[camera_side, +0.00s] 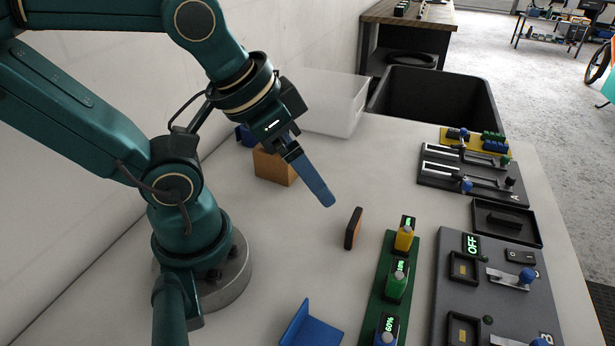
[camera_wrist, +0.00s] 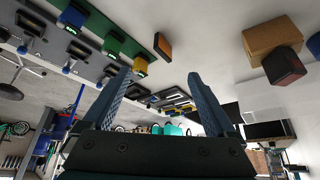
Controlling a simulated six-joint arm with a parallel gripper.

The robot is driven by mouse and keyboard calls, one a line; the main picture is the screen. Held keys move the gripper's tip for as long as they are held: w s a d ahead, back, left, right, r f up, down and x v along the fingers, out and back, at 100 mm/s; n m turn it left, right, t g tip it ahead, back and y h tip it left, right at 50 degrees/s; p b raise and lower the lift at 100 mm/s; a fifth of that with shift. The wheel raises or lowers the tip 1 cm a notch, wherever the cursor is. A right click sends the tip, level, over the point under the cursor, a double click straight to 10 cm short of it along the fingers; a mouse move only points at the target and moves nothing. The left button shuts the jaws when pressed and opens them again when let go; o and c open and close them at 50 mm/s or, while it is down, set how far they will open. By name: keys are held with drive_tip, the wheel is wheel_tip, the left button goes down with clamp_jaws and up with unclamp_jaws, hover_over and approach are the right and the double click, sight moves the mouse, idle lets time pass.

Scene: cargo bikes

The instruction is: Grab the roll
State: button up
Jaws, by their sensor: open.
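I cannot pick out a clear roll in either view. A small upright block, dark with a brown face (camera_side: 354,228), stands alone on the table, left of the green switch panel. It also shows in the wrist view as a dark and orange block (camera_wrist: 162,46). My gripper (camera_side: 329,200) is above the table, up and left of this block in the side view and apart from it. In the wrist view its two blue fingers (camera_wrist: 163,88) are spread wide with nothing between them.
A brown box (camera_side: 274,166) stands behind my gripper; a dark block with a red mark (camera_wrist: 284,66) is by it in the wrist view. A green switch panel (camera_side: 405,262), grey panels (camera_side: 455,218), a blue bracket (camera_side: 311,325), a clear bin (camera_side: 333,105) and a black bin (camera_side: 434,88) surround the clear middle.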

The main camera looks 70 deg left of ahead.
drive_tip(key=shift+o, duration=0.4)
drive_tip(key=w+a+r+m+g+y, duration=0.2)
drive_tip(key=a+m+y, duration=0.1)
drive_tip(key=a, duration=0.4)
drive_tip(key=w+a+r+m+g+y, duration=0.1)
drive_tip(key=w+a+m+g+y, duration=0.15)
drive_tip(key=a, duration=0.55)
drive_tip(key=w+a+r+m+g+y, duration=0.2)
drive_tip(key=a+m+y, duration=0.2)
drive_tip(key=a, duration=0.3)
drive_tip(key=m+g+y, duration=0.1)
drive_tip(key=m+g, duration=0.1)
drive_tip(key=g, duration=0.4)
hover_over(244, 128)
drive_tip(key=w+d, duration=0.3)
drive_tip(key=w, duration=0.1)
wheel_tip(244, 128, down, 10)
drive_tip(key=f, duration=0.7)
drive_tip(key=shift+w+a, duration=0.15)
drive_tip(key=shift+a, duration=0.05)
drive_tip(key=shift+x, duration=3.75)
